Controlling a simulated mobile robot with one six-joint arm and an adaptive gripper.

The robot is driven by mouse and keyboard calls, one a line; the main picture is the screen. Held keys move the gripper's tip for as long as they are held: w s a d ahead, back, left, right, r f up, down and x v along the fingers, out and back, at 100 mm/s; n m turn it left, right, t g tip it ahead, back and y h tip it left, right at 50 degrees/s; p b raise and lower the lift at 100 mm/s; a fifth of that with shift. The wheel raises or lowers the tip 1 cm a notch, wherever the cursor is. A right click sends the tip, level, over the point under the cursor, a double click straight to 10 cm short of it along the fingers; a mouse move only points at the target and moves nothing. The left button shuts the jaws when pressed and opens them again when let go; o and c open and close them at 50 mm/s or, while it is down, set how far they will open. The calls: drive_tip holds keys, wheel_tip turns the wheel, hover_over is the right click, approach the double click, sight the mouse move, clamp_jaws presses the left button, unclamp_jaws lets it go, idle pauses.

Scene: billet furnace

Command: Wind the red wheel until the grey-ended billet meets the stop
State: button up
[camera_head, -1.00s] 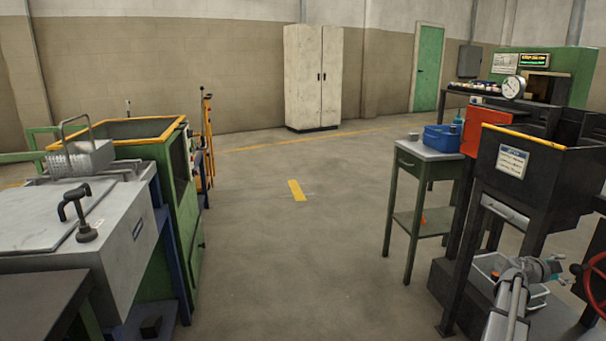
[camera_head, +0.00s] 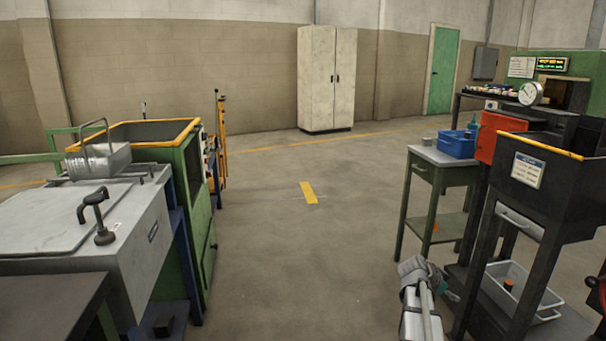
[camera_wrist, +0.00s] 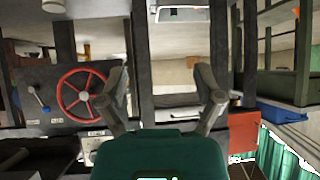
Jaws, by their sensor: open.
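The red wheel (camera_wrist: 83,92) shows in the wrist view, left of my gripper (camera_wrist: 162,84), on a dark panel beside a lever with a blue knob. In the head view only a sliver of the red wheel (camera_head: 600,296) shows at the right edge. My gripper is open, its two fingers apart with nothing between them, and the wheel lies outside them. In the head view part of my grey arm shows at the lower right; the fingers cannot be made out there. I cannot make out the grey-ended billet or the stop in either view.
A black yellow-rimmed bin (camera_head: 545,180) on legs stands at the right, a grey tray (camera_head: 530,312) below it. A green side table (camera_head: 437,157) holds a blue box (camera_head: 457,143). Machines line the left. The floor (camera_head: 310,250) between is clear.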

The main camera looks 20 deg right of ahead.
drive_tip(key=s+a+f+n+y+p, duration=0.15)
drive_tip(key=a+n+y, duration=0.55)
drive_tip(key=a, duration=1.7)
drive_tip(key=s+a+f+n+y+p, duration=0.1)
drive_tip(key=s+a+f+n+y, duration=0.15)
drive_tip(key=a+n, duration=1.5)
drive_tip(key=a+r+m+p, duration=0.3)
drive_tip(key=r+p, duration=1.5)
drive_tip(key=a+r+m+p, duration=0.3)
drive_tip(key=r+p, duration=1.6)
drive_tip(key=shift+w+r+y+p, duration=0.2)
drive_tip(key=shift+w+y+p, duration=0.1)
drive_tip(key=shift+w+y, duration=0.1)
